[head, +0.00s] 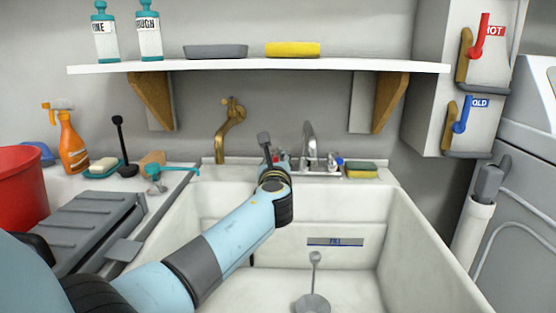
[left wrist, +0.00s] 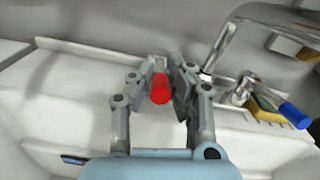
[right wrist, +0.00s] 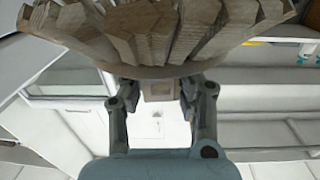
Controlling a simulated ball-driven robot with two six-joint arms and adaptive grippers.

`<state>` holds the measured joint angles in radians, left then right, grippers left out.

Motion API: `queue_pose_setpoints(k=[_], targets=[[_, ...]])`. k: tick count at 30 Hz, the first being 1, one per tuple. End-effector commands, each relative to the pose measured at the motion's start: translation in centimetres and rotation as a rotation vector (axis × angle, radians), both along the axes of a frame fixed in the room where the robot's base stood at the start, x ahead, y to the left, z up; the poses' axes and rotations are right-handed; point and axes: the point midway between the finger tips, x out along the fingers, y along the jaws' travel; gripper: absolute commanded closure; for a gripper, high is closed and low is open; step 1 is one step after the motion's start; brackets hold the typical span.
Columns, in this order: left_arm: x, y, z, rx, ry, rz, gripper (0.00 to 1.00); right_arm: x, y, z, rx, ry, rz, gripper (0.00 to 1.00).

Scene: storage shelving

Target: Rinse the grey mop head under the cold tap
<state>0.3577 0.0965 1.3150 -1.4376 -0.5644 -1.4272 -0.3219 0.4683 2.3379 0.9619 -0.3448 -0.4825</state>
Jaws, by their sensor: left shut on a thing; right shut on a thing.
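My left gripper (head: 272,155) is at the chrome tap (head: 309,140) on the sink's back ledge. In the left wrist view its fingers (left wrist: 162,78) are shut on the tap's red handle (left wrist: 159,90). The tap's blue handle (head: 340,162) is to the right, apart from the gripper; it also shows in the left wrist view (left wrist: 295,115). In the right wrist view the mop head (right wrist: 160,30), a bundle of grey-brown strands, fills the top. My right gripper (right wrist: 158,92) is shut on a squarish part below it. The right gripper is outside the head view.
The white sink (head: 420,240) has a grey plunger-like thing (head: 313,300) in it. A brass tap (head: 226,130) is on the wall at left. A red HOT lever (head: 482,35) and a blue lever (head: 463,115) are on the right wall. A shelf (head: 260,66) hangs above.

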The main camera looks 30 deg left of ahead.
Motion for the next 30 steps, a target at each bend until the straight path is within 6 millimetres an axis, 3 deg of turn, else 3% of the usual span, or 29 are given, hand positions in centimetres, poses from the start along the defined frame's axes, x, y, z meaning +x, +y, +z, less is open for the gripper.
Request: queue_pose_setpoints(k=[5,10,20,21,25,30], targets=[[-0.6,1.2,0.2,0.006,0.003,-0.116,1.0,0.0,0.0,1.5,0.001,-0.008,0.0,1.0],[-0.9,2.0,0.0,0.002,0.002,-0.239,1.0,0.0,0.0,1.5,0.001,-0.008,0.0,1.0],[-0.9,2.0,-0.1,-0.001,0.002,-0.263,1.0,0.0,0.0,1.4,0.001,-0.008,0.0,1.0],[-0.9,2.0,-0.1,-0.001,0.002,-0.263,0.82,0.0,0.0,1.4,0.001,-0.008,0.0,1.0],[-0.9,2.0,-0.1,-0.001,0.002,-0.262,0.65,0.0,0.0,1.4,0.001,-0.008,0.0,1.0],[-0.9,2.0,0.0,-0.001,0.001,-0.262,0.64,0.0,0.0,1.4,0.001,-0.008,0.0,1.0]])
